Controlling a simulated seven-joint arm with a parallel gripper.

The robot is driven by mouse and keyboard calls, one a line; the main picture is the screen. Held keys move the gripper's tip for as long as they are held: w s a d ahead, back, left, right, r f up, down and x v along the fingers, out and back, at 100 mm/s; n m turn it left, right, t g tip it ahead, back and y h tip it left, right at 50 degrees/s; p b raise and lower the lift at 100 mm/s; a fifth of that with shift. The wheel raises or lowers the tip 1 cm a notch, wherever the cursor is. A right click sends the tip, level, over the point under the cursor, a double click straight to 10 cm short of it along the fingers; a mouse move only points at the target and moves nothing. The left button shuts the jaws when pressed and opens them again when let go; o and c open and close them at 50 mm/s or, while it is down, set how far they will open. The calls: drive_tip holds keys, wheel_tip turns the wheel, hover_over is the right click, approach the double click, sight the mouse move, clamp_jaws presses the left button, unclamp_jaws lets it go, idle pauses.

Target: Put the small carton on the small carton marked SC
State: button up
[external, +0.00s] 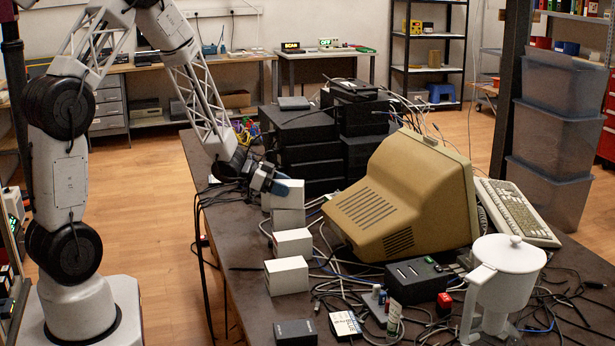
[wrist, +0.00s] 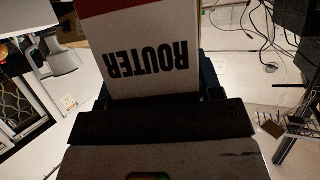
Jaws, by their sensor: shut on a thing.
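My gripper (external: 270,183) is at the far left part of the dark table and is shut on a small white carton (external: 292,194). In the wrist view this carton (wrist: 150,50) fills the space between the fingers and shows the upside-down word ROUTER and a red band. Two more white cartons stand nearer the camera, a middle one (external: 292,243) and a front one (external: 286,276). No SC mark is readable on any carton.
A beige monitor (external: 405,195) stands right of the cartons, with loose cables between. Stacked black devices (external: 300,140) stand behind the gripper. A white jug (external: 503,285), a black box (external: 417,280) and a small dark box (external: 295,332) are at the front.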

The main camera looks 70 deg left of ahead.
drive_tip(key=shift+f, duration=0.15)
drive_tip(key=o, duration=1.1)
drive_tip(key=shift+s+r, duration=0.1)
drive_tip(key=shift+r, duration=0.1)
drive_tip(key=v, duration=1.2)
drive_tip(key=shift+a, duration=0.1)
